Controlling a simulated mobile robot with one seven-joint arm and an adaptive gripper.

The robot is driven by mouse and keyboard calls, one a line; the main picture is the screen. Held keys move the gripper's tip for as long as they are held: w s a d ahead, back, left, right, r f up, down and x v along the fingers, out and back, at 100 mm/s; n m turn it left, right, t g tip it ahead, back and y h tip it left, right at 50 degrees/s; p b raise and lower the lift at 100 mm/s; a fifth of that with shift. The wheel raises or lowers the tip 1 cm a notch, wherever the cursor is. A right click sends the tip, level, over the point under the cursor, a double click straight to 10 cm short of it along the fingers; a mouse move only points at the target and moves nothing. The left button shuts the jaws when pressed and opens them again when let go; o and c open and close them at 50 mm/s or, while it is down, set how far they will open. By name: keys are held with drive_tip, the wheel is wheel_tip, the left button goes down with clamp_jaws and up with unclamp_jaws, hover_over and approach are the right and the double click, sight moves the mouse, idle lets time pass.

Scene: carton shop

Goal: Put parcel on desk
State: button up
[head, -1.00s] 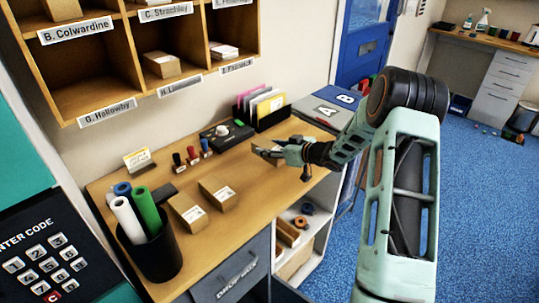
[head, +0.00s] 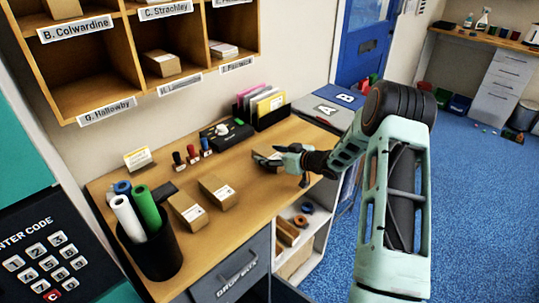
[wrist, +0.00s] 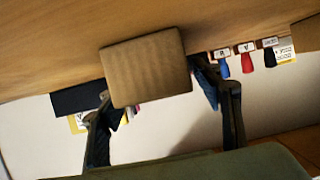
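A small brown cardboard parcel (wrist: 146,68) fills the middle of the wrist view, between the two fingers of my gripper (wrist: 155,85). The fingers appear to meet its left and right sides, and it hides part of the fingertips. In the head view my gripper (head: 284,160) is low over the right end of the wooden desk (head: 245,220), and the parcel (head: 262,154) shows partly behind the dark finger. I cannot tell whether the parcel touches the desk top.
Two labelled parcels (head: 187,211) (head: 217,192) lie on the desk, beside a black pot of rolls (head: 150,250). Labelled pigeonholes (head: 95,85) hang above. Desk front-centre is clear.

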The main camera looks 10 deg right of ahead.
drive_tip(key=shift+r, duration=0.2)
drive_tip(key=v, duration=1.2)
drive_tip(key=shift+b, duration=0.3)
